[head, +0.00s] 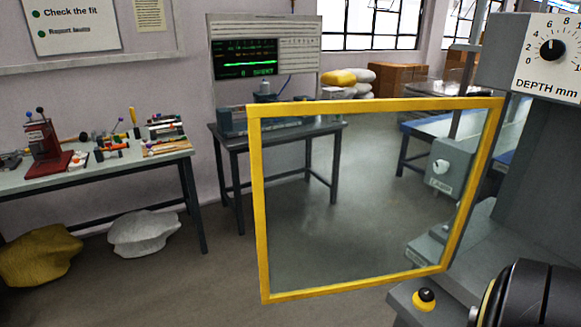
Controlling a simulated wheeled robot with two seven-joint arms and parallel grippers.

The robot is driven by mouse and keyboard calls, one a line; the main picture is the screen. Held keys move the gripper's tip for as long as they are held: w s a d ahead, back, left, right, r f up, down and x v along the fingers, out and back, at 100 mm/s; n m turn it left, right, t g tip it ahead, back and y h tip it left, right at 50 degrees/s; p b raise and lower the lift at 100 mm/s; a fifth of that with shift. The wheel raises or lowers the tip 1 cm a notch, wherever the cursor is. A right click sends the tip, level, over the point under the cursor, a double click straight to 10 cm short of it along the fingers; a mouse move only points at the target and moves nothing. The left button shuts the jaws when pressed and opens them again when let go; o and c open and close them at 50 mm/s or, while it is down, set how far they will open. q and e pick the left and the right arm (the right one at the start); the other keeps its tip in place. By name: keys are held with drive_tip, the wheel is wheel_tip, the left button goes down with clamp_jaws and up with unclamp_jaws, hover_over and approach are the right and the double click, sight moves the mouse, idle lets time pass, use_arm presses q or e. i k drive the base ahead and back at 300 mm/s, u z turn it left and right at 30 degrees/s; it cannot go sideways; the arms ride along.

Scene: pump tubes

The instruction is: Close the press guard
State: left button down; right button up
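The press guard (375,106) is a clear pane in a yellow frame, in the middle of the head view. Its right edge is beside the press and its left edge stands out to the left, so it looks swung open. The press (540,150) is a grey machine at the right, with a depth dial (552,50) on its head. Part of the press shows through the pane. Neither of my grippers shows in the head view.
A black and yellow button (425,298) sits on the press base. A dark rounded part fills the lower right corner. A workbench (110,165) with tools stands left, and another table (228,140) stands behind the guard.

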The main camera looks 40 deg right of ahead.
sight(255, 111)
drive_tip(key=i, duration=2.9)
drive_tip(key=z, duration=4.5)
drive_tip(key=i, duration=1)
